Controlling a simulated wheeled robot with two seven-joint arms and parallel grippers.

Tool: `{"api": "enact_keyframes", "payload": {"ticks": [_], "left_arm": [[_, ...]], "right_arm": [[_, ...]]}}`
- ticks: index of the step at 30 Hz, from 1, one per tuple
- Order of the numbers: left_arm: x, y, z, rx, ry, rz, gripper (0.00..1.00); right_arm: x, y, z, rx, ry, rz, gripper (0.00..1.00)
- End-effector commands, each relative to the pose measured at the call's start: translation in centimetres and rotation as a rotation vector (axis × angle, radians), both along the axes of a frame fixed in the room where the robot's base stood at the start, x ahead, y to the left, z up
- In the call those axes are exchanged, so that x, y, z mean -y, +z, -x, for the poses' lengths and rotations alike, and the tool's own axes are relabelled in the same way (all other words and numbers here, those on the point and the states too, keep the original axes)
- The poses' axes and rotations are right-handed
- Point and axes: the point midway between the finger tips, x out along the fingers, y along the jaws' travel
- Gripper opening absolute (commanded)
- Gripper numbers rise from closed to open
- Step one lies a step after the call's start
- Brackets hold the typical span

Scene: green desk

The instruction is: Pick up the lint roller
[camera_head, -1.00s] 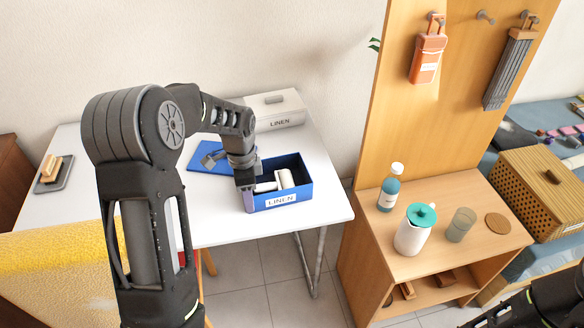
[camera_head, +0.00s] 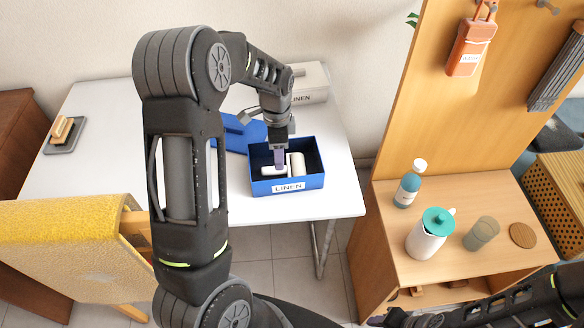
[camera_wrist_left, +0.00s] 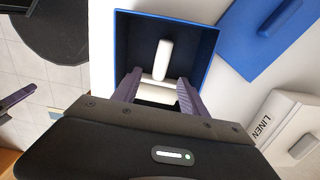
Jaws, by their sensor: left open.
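The white lint roller lies inside an open blue box labelled LINEN (camera_head: 316,181) on the white desk. In the head view its thick cylinder (camera_head: 298,165) shows, partly beside my left fingers. In the left wrist view its slim handle (camera_wrist_left: 163,60) points away and its cylinder (camera_wrist_left: 157,93) lies crosswise. My left gripper (camera_head: 279,164) points down into the box. In the left wrist view its open purple fingers (camera_wrist_left: 159,82) stand either side of the roller; contact cannot be told. My right gripper (camera_head: 385,320) is low at the bottom edge, its jaws unclear.
A blue lid (camera_head: 236,135) lies behind the box, near a white LINEN box (camera_head: 312,84). A grey tray with a brush (camera_head: 63,134) is at the desk's left. A yellow chair (camera_head: 70,245) stands in front. A bottle (camera_head: 408,187), jug (camera_head: 429,238) and glass (camera_head: 482,233) stand at right.

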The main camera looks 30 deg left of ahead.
Motion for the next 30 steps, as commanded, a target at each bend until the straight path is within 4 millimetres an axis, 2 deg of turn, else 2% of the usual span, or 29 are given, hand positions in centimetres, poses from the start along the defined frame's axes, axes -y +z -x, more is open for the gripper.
{"api": "enact_keyframes", "payload": {"ticks": [3,14,24,30], "left_arm": [[0.0,-1.0,0.1,-0.001,0.001,0.000,0.51],[0.0,-1.4,0.1,-0.002,0.001,0.000,0.51],[-0.3,-5.8,0.2,-0.003,0.001,0.001,0.51],[-0.3,-6.3,0.1,0.001,0.000,0.000,0.51]], "right_arm": [[0.0,0.2,0.0,0.000,0.000,0.001,0.36],[0.0,0.3,0.0,-0.001,-0.001,0.001,0.36],[0.1,1.5,0.2,-0.006,-0.002,0.004,0.36],[0.1,1.5,0.2,-0.007,-0.002,0.005,0.36]]}}
